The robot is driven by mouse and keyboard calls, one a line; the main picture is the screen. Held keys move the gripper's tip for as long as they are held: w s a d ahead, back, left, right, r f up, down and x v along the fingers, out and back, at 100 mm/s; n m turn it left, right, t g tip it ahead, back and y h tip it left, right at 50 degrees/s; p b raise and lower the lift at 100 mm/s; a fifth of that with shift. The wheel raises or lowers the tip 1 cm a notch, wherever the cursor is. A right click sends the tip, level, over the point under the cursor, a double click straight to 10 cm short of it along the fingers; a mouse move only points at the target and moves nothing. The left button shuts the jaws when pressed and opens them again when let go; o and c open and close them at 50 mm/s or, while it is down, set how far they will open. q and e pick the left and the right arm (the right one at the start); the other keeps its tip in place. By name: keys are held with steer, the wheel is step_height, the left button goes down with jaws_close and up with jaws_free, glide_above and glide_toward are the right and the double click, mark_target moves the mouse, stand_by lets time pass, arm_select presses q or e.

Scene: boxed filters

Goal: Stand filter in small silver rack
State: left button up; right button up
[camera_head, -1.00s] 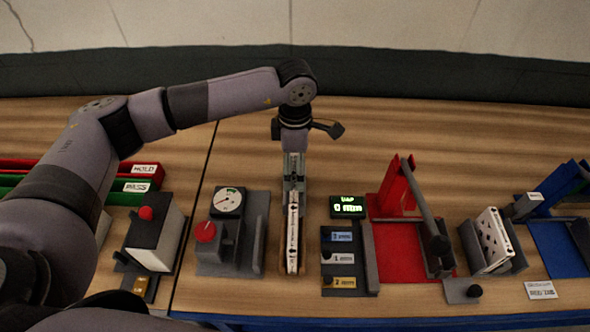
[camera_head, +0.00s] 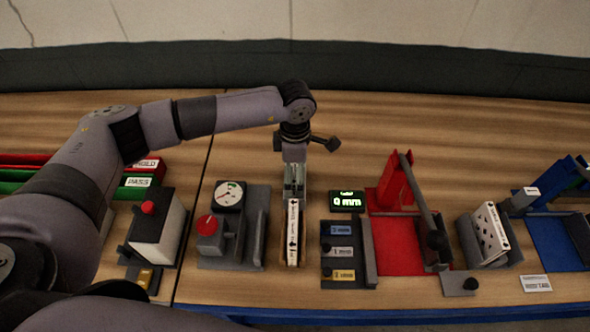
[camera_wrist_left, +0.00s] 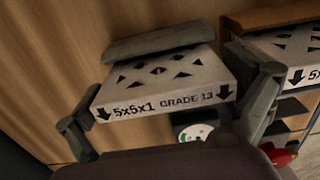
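In the left wrist view a white boxed filter (camera_wrist_left: 158,92), marked "5x5x1 GRADE 13", lies between the fingers of my left gripper (camera_wrist_left: 165,105). The fingers appear to press on its two ends. A grey bar (camera_wrist_left: 160,42) shows along the filter's far side; it looks like a rack wall. In the head view my left gripper (camera_head: 294,178) points down at a narrow silver-grey piece; that filter is mostly hidden there. A second white filter (camera_head: 292,232) stands just in front in a narrow wooden-coloured holder; it also shows in the wrist view (camera_wrist_left: 292,55). My right gripper is out of view.
A dial gauge (camera_head: 229,195) with a red knob (camera_head: 207,225) stands left. Right are a lit display (camera_head: 346,200), a switch panel (camera_head: 342,254), a red fixture (camera_head: 397,250) and a grey rack holding a filter (camera_head: 490,234). Bare table lies behind.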

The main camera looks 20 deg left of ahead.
arm_select(q)
steer(key=shift+r, duration=0.1)
steer(key=shift+r, duration=0.2)
step_height(320, 180, up, 10)
steer(key=b, duration=0.4)
steer(key=shift+r, duration=0.25)
steer(key=shift+r+b, duration=0.3)
steer(key=shift+r, duration=0.35)
steer(key=shift+f, duration=0.1)
